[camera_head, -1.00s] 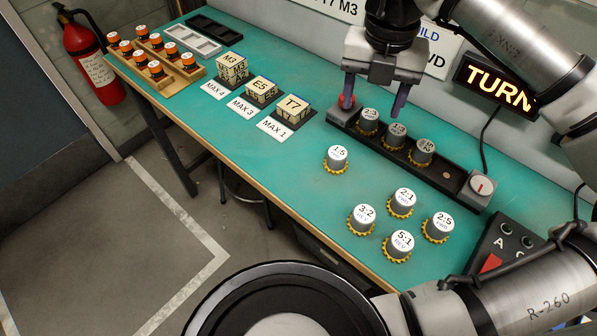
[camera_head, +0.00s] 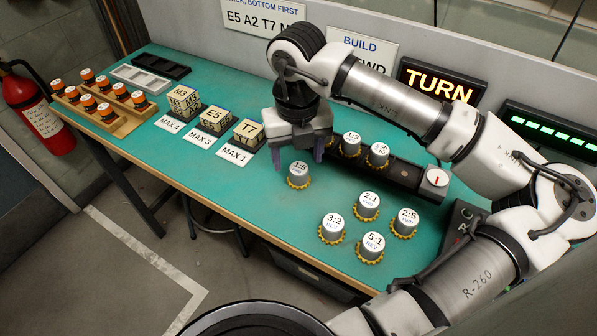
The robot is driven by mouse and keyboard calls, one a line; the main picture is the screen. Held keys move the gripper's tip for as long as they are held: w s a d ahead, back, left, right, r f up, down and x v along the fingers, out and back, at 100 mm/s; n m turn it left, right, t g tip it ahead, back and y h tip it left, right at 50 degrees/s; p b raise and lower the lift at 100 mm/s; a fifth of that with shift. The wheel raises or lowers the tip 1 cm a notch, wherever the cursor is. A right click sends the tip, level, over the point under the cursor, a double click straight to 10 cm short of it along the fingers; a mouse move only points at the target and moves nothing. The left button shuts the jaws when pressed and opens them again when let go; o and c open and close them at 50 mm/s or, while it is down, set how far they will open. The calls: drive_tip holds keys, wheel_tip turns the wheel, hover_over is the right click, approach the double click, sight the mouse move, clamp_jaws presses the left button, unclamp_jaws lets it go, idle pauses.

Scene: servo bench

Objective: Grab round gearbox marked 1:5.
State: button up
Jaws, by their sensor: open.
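The round gearbox marked 1:5 (camera_head: 299,174) stands upright on the green bench, a grey cylinder with a white top and a yellow toothed base. My gripper (camera_head: 298,160) is open, pointing down just behind and above it. One finger shows to the left of the gearbox and the other to its right, farther back. I cannot tell whether either finger touches it. Nothing is held.
Gearboxes 2:1 (camera_head: 367,206), 2:5 (camera_head: 404,223), 3:2 (camera_head: 332,228) and 5:1 (camera_head: 370,247) stand in front and to the right. A black rail (camera_head: 405,176) holding gearboxes, including 1:3 (camera_head: 351,143), lies behind. Block stacks, including T7 (camera_head: 248,131), stand left.

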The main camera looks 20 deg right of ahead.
sight(299, 168)
drive_tip(key=shift+w+d+f+p, duration=0.1)
drive_tip(key=shift+f+p, duration=0.25)
drive_tip(key=shift+f, duration=0.85)
drive_tip(key=shift+d+f+p, duration=0.1)
drive_tip(key=shift+f+p, duration=0.2)
drive_tip(key=shift+f, duration=0.85)
drive_tip(key=c, duration=1.1)
